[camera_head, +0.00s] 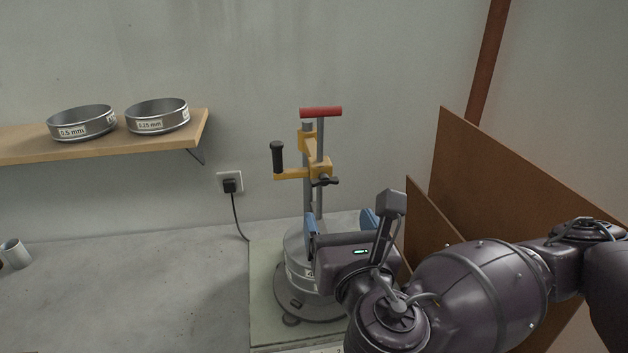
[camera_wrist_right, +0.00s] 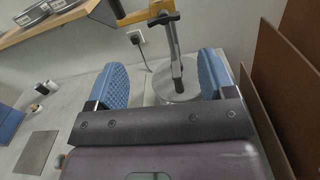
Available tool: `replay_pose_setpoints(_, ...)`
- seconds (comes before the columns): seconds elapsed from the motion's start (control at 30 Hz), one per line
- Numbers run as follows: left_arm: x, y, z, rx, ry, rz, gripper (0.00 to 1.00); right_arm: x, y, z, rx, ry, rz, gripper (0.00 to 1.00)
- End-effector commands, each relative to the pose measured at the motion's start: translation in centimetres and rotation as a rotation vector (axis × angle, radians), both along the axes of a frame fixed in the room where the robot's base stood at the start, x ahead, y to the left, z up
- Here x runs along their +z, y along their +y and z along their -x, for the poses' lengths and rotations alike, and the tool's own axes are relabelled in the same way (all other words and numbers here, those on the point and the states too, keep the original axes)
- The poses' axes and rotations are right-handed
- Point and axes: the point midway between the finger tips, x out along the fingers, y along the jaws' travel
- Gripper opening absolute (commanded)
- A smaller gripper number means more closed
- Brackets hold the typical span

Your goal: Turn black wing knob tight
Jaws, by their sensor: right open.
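The black wing knob (camera_head: 324,181) sits on the yellow clamp bracket (camera_head: 318,168) of the sieve shaker, below the red-topped handle (camera_head: 320,112). In the right wrist view the knob (camera_wrist_right: 163,19) is near the top edge, a dark crosswise bar beyond the fingers. My right gripper (camera_head: 339,220) is open, its two blue-padded fingers spread wide. It appears lower than the knob and a little to its right in the head view, with nothing between the fingers touching them. The gripper and forearm hide part of the sieve (camera_head: 296,247). My left gripper is not in view.
A black crank handle (camera_head: 278,157) stands at the left of the bracket. A wooden shelf (camera_head: 185,138) with two sieves is on the wall at left. Brown boards (camera_head: 500,180) lean at right, close to my right arm.

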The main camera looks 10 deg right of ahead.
Motion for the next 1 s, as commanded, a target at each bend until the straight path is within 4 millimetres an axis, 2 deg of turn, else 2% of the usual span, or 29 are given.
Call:
replay_pose_setpoints(0.27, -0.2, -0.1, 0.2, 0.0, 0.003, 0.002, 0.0, 0.0, -0.2, -0.9, -0.015, -0.001, 0.077, 0.77)
replay_pose_setpoints(0.4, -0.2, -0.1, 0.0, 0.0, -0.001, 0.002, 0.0, 0.0, -0.3, -2.8, -0.016, -0.002, 0.076, 0.77)
replay_pose_setpoints(0.7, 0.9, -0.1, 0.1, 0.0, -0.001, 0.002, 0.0, 0.1, -0.3, -7.9, -0.015, 0.0, 0.075, 0.77)
replay_pose_setpoints(1.0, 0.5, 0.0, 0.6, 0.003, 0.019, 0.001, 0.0, 0.0, -0.3, -10.6, -0.014, 0.002, 0.073, 0.77)
